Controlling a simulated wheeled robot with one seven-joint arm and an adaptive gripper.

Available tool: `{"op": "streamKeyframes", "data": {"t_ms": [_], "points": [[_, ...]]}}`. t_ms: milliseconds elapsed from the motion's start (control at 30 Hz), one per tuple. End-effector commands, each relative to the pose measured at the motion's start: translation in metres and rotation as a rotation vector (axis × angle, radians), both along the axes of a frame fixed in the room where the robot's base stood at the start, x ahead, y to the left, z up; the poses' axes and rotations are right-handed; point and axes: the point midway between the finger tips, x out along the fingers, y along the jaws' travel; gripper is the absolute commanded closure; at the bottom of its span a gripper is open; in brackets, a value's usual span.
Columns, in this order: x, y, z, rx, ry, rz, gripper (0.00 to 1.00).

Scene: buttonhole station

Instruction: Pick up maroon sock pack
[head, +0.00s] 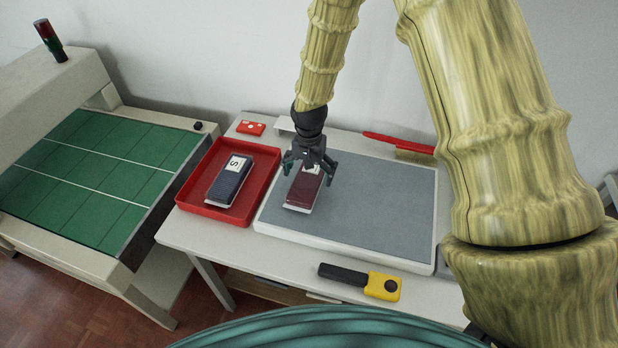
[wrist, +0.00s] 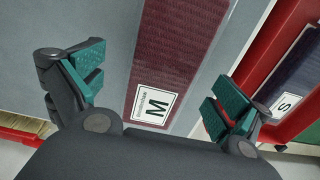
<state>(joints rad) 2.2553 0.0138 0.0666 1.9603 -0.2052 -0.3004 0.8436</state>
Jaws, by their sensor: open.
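The maroon sock pack (head: 304,190) lies flat on the grey pad of the white-rimmed board (head: 355,215), near its left edge. In the wrist view the maroon pack (wrist: 178,62) runs up from between the fingers, with a white "M" label (wrist: 154,105) at its near end. My gripper (head: 310,166) is above the label end of the pack and partly hides it in the head view. Its teal-padded fingers are open (wrist: 157,96), one on either side of the pack, with space between. Nothing is held.
A navy sock pack (head: 229,181) marked "S" lies in a red tray (head: 185,200) left of the board. A red-handled brush (head: 400,142) lies behind the board. A yellow and black tool (head: 362,280) lies in front. A green-topped machine (head: 75,170) stands at left.

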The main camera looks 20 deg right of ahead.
Motion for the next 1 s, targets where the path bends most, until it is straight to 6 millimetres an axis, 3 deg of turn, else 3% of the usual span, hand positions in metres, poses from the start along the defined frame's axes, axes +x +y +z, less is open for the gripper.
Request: {"op": "streamKeyframes", "data": {"t_ms": [200, 500, 800, 1000], "points": [[0.001, 0.0, -0.016, 0.0, 0.003, 0.0, 0.0], [0.001, 0.0, -0.018, 0.0, 0.001, 0.0, 0.0], [0.001, 0.0, -0.018, 0.0, 0.001, 0.0, 0.52], [0.001, 0.0, -0.018, 0.0, 0.001, 0.0, 0.52]]}}
